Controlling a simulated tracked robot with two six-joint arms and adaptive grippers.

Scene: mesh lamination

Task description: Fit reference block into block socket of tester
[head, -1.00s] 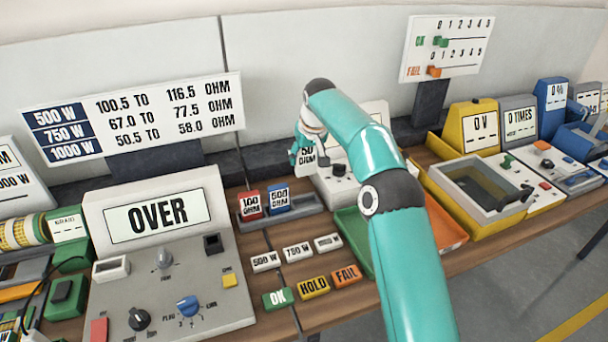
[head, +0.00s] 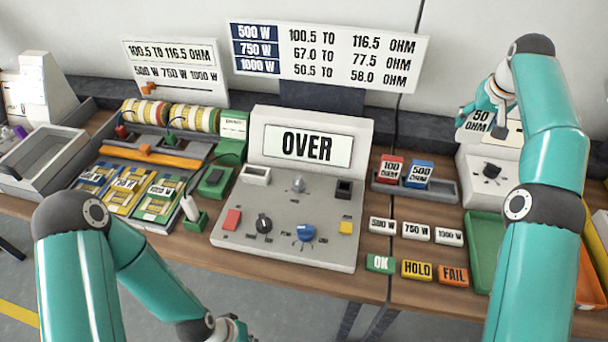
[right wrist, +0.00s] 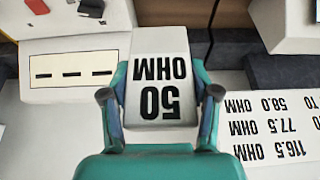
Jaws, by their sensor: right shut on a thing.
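The white 50 OHM reference block (head: 478,122) is between the fingers of my right gripper (head: 490,106), held up at the right in front of a white device. In the right wrist view, my right gripper (right wrist: 160,100) is shut on this block (right wrist: 158,75), its label upside down. The tester (head: 285,235) is the grey panel with the OVER display, left of my right gripper and well apart from it. It has a white-rimmed opening (head: 256,176) and a black one (head: 344,188); I cannot tell which is the block socket. My left gripper (head: 228,330) is at the bottom edge, mostly cut off.
A grey tray (head: 440,194) holds a red 100 OHM block (head: 391,168) and a blue 500 OHM block (head: 418,174). Several label tiles lie in front of it. A white device with a dark knob (head: 490,176) and a green tray (head: 485,240) are at the right.

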